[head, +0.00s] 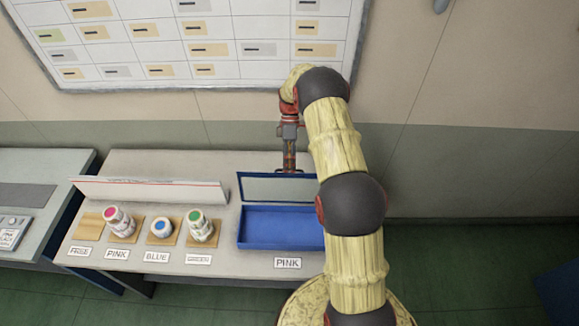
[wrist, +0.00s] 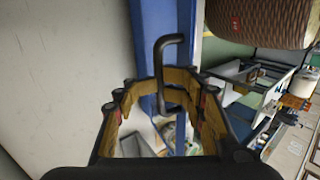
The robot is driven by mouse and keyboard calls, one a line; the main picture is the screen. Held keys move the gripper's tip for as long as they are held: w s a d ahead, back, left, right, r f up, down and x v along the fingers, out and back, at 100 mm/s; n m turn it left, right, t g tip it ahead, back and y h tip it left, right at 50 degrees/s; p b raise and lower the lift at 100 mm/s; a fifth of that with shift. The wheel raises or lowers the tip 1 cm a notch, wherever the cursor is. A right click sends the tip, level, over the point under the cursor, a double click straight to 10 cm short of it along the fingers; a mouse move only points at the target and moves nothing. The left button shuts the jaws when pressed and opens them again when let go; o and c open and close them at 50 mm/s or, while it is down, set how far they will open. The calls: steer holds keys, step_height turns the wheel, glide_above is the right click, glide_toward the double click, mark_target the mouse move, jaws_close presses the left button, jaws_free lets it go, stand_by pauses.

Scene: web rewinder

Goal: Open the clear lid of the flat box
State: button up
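The flat blue box (head: 280,228) sits on the grey bench in the head view, and its inside shows empty. Its clear lid (head: 275,189), with a blue frame, stands raised at the back edge of the box. In the wrist view, a black bent handle (wrist: 166,70) on the blue frame (wrist: 181,75) lies between the spread fingers of my gripper (wrist: 163,85). I see gaps between the fingers and the handle.
Left of the box, jars with pink (head: 117,220), blue (head: 161,230) and green (head: 201,227) marks stand on wooden pads. A free pad (head: 88,226) is at the far left. A white panel (head: 150,190) stands behind them. The wall is close behind the bench.

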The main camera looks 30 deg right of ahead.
steer(key=shift+r, duration=0.1)
stand_by(0.3)
steer(key=v, duration=1.2)
steer(key=shift+w+d+r, duration=0.1)
steer(key=shift+c, duration=0.6)
